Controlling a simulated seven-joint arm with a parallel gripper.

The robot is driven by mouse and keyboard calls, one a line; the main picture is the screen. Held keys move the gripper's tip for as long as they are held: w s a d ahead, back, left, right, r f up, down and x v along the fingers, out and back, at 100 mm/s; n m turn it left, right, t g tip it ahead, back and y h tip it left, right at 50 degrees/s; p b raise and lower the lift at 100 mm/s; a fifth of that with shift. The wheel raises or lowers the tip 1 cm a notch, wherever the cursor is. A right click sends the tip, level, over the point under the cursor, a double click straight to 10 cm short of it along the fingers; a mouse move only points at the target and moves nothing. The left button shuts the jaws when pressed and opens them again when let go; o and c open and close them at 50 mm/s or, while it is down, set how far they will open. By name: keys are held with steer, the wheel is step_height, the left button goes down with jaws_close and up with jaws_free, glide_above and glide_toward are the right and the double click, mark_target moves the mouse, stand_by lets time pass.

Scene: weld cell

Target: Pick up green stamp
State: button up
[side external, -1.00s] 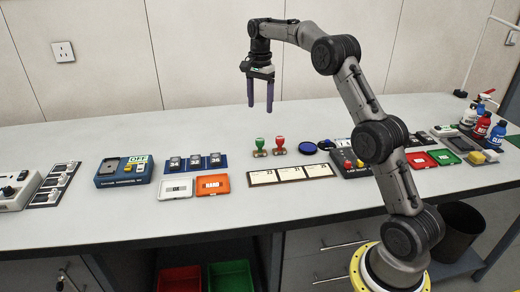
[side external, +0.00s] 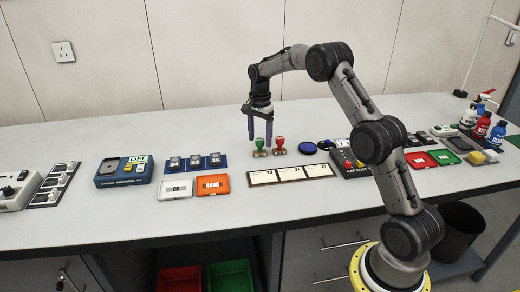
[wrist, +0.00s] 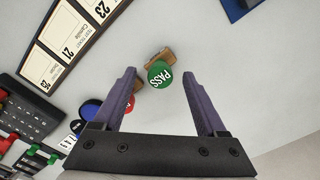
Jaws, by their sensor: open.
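The green stamp (side external: 260,146) stands upright on the bench, left of the red stamp (side external: 279,144). In the wrist view the green stamp (wrist: 159,75) shows a round green top marked "PASS" over a brown base, just ahead of and between the fingertips. The red stamp (wrist: 128,103) is partly hidden behind the left finger there. My gripper (side external: 260,140) points down with its purple fingers open, low over the bench around or just behind the green stamp. The wrist view also shows my gripper (wrist: 158,80) open and empty.
A card strip (side external: 291,174) lies in front of the stamps. A blue rack (side external: 196,163) and an orange tray (side external: 212,185) are to the left. The bench behind the stamps is clear.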

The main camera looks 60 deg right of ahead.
mark_target(260, 140)
jaws_close()
stand_by(0.4)
steer(key=shift+r, duration=0.5)
step_height(260, 140, up, 2)
steer(key=shift+w+r, duration=0.1)
steer(key=shift+r, duration=0.05)
steer(key=s+a+r, duration=0.2)
steer(key=s+r, duration=0.3)
steer(key=s, duration=0.1)
steer(key=s+a+r, duration=0.3)
steer(key=s+r, duration=0.1)
steer(key=s, duration=0.3)
steer(key=shift+a+r, duration=0.35)
